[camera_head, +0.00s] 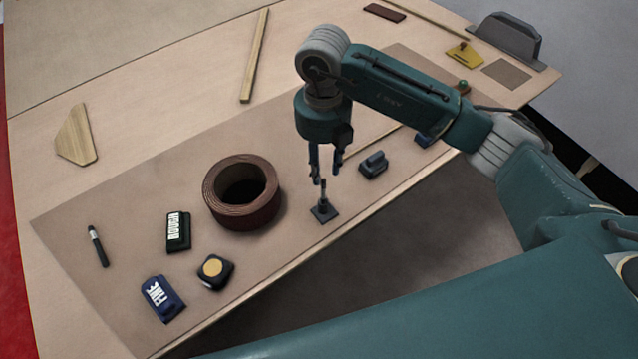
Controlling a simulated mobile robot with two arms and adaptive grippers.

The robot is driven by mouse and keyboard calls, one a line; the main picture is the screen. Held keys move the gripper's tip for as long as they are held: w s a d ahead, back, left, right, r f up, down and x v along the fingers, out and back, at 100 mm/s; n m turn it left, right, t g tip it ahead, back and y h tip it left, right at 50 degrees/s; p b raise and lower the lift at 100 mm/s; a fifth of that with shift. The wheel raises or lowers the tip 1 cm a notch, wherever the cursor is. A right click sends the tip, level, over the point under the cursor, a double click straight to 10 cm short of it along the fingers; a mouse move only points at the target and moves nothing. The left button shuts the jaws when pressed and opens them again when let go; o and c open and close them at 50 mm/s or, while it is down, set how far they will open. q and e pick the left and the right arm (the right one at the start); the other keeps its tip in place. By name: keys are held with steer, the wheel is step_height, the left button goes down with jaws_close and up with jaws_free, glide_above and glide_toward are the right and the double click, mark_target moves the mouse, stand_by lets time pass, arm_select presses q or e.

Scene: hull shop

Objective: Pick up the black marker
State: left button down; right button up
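A slim black marker (98,246) lies on the brown mat at the far left, with a light band near its upper end. My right gripper (327,179) points down at the middle of the bench, well to the right of the marker. Its two fingers are apart, just above a small dark square-based piece (324,211) with an upright stem. The stem's top is close to the fingertips; I cannot tell whether they touch. My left gripper is not in view.
A brown tape roll (242,192) stands between the marker and my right gripper. Near the marker are a ROUGH block (178,232), a FINE block (162,298) and a dark block with a yellow disc (215,271). Wood strips and a wedge (76,136) lie farther back. The mat around the marker is clear.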

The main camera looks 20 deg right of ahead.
mark_target(323, 189)
steer(key=f+p, duration=0.1)
steer(key=f, duration=0.2)
steer(key=f+p, duration=0.1)
steer(key=f, duration=0.2)
steer(key=f+p, duration=0.1)
steer(key=f, duration=0.2)
steer(key=shift+w+d+f, duration=0.15)
steer(key=shift+d+f, duration=0.1)
steer(key=shift+w+f, duration=0.1)
steer(key=shift+f, duration=0.25)
jaws_close()
